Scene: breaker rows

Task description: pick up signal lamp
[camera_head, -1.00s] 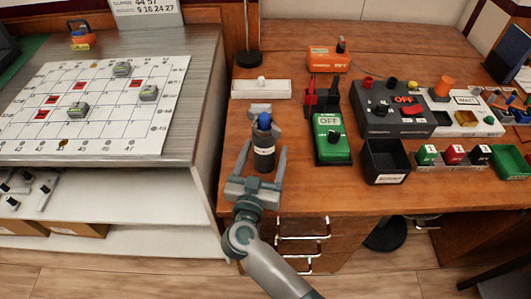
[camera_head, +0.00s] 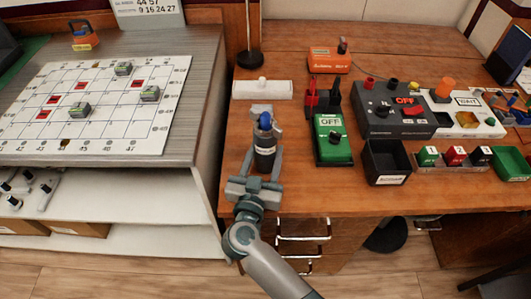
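The signal lamp appears to be the dark upright cylinder with a blue top and a pale band (camera_head: 264,148), near the front left of the wooden desk. My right gripper (camera_head: 263,162) reaches in from the bottom of the view, one finger on each side of the cylinder. The fingers look closed against its sides. Its base is partly hidden by the gripper, and I see no clear lift off the desk. My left gripper is not in view.
A green box marked OFF (camera_head: 332,140) stands just right of the cylinder, with red and black pieces (camera_head: 320,102) behind it. A white block (camera_head: 262,89) lies behind. A black bin (camera_head: 386,164) is further right. The lower-left shelf unit (camera_head: 205,130) borders the desk.

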